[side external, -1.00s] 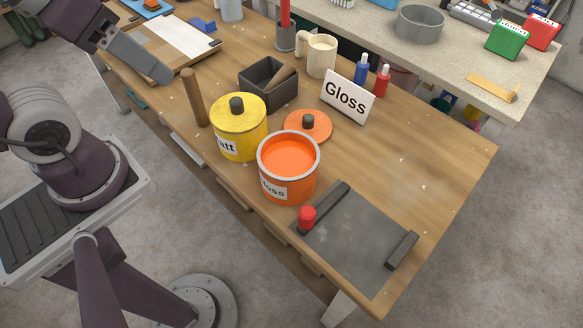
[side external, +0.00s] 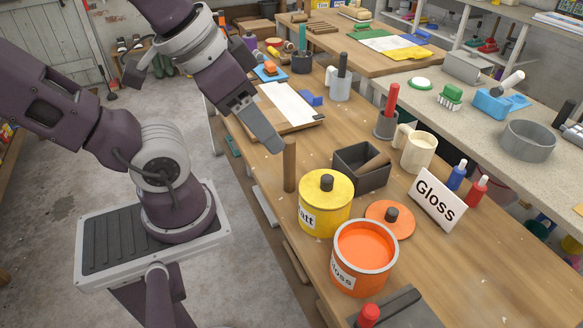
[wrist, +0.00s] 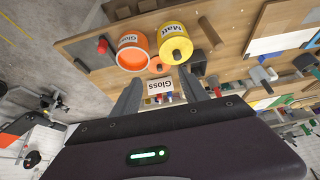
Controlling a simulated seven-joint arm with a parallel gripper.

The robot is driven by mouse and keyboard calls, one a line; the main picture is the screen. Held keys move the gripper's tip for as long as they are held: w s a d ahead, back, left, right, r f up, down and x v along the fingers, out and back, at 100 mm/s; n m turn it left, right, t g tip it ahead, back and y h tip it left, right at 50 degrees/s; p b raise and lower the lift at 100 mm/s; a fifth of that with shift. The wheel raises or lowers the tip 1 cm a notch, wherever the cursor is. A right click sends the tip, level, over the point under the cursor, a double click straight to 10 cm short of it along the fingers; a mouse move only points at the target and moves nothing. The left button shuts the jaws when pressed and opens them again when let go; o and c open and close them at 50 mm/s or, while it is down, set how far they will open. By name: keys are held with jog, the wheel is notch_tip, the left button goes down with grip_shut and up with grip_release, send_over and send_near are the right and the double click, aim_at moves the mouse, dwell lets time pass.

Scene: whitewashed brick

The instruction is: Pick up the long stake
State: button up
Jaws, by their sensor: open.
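A long round wooden stake (side external: 289,165) stands upright near the table's left edge, behind the yellow Matt pot (side external: 325,204). It also shows in the wrist view (wrist: 210,32), beside the yellow pot. My gripper (side external: 272,142) hangs above the table, close to the stake's top in the side view; I cannot tell the true gap. In the wrist view my gripper (wrist: 160,76) shows two fingers apart with nothing held between them.
An open orange Gloss pot (side external: 365,255), its orange lid (side external: 390,218) and a white Gloss sign (side external: 437,200) stand right of the stake. A board with white paper (side external: 290,108) lies behind. A mug (side external: 418,150) stands farther right.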

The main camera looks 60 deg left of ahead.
dwell(0.7)
jog(key=m+g, duration=0.6)
jog(key=m, duration=0.8)
send_over(290, 157)
jog(key=w+a, duration=0.1)
jog(key=a, duration=0.1)
jog(key=f, duration=1.7)
jog(key=shift+d, duration=0.25)
jog(key=f, duration=0.7)
jog(key=shift+s+d+f, duration=0.1)
jog(key=shift+s+f, duration=0.1)
jog(key=shift+s, duration=0.05)
grip_shut()
